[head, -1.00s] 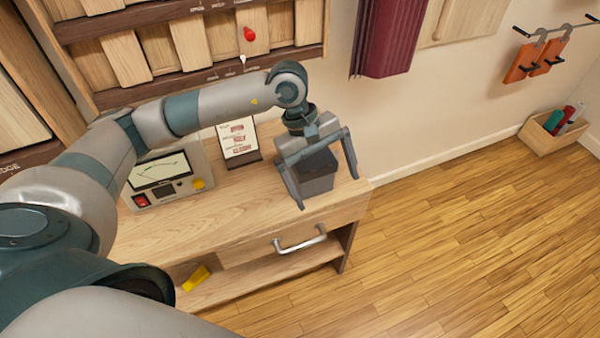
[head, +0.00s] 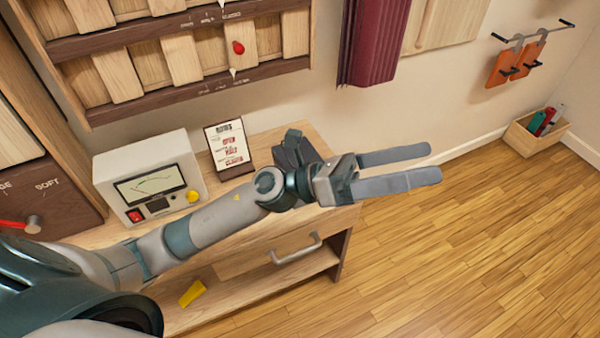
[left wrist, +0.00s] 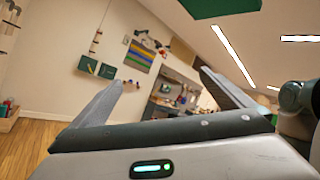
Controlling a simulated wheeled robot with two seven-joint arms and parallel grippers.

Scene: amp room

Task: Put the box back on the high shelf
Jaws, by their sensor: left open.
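My left gripper (head: 408,168) is open, its two long grey fingers pointing right past the table's right end in the head view. Nothing is between the fingers. In the left wrist view the fingers (left wrist: 160,88) are spread wide with only the far room beyond. A dark grey shape (head: 292,152) shows just behind my left wrist, above the tabletop. It looks like the small dark box, but the wrist covers much of it and I cannot tell its full outline. Which shelf is the high shelf is not clear from these views. My right gripper is not in view.
A meter box (head: 150,180) and a printed sign (head: 230,148) stand on the wooden table (head: 270,140). A slatted wooden rack (head: 180,110) hangs above. A yellow wedge (head: 192,293) lies on the lower shelf. The floor at right is clear up to a crate (head: 535,138).

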